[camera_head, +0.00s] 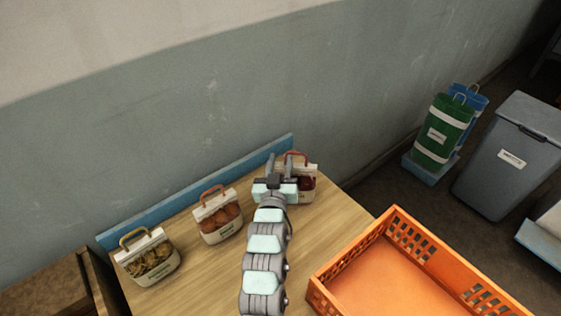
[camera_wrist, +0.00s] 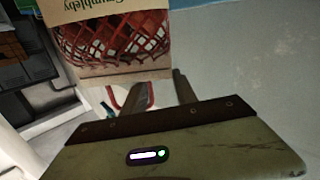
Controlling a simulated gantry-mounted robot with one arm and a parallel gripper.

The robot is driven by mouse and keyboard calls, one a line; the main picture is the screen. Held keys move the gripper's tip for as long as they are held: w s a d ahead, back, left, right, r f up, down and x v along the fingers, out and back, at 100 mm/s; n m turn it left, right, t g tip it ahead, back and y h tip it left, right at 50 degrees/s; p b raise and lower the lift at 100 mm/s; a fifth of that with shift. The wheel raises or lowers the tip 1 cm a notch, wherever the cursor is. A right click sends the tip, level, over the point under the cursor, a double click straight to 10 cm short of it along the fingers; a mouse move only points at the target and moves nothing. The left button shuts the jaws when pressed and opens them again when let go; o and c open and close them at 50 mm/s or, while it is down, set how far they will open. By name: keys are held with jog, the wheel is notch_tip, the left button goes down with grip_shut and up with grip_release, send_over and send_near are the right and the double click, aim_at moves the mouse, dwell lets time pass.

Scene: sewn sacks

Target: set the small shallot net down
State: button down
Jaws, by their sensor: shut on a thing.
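The small shallot net (camera_head: 307,185) is a pale sack with a red mesh window, dark red contents and a red handle. It is at the far right end of the wooden table (camera_head: 345,212), partly hidden behind my gripper. My gripper (camera_head: 283,166) is shut on its red handle. In the wrist view the net (camera_wrist: 110,38) hangs beyond the fingers, its printed label upside down and its top cut off by the frame. The red handle (camera_wrist: 136,94) shows between the fingers. I cannot tell whether the net's base touches the table.
Two similar sacks stand on the table, one with brown-orange contents (camera_head: 218,216) and one with yellowish contents (camera_head: 148,257). A blue board (camera_head: 190,196) runs along the table's back edge. An orange crate (camera_head: 330,268) is at front right. Green and grey bins stand on the floor at right.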

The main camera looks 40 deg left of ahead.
jog(key=c, duration=1)
grip_release()
jog(key=shift+f, duration=0.1)
jog(key=shift+o, duration=0.2)
jog(key=shift+s+d, duration=0.3)
jog(key=shift+s, duration=0.1)
jog(key=p+v, duration=0.1)
jog(key=v, duration=1)
jog(key=shift+p, duration=0.4)
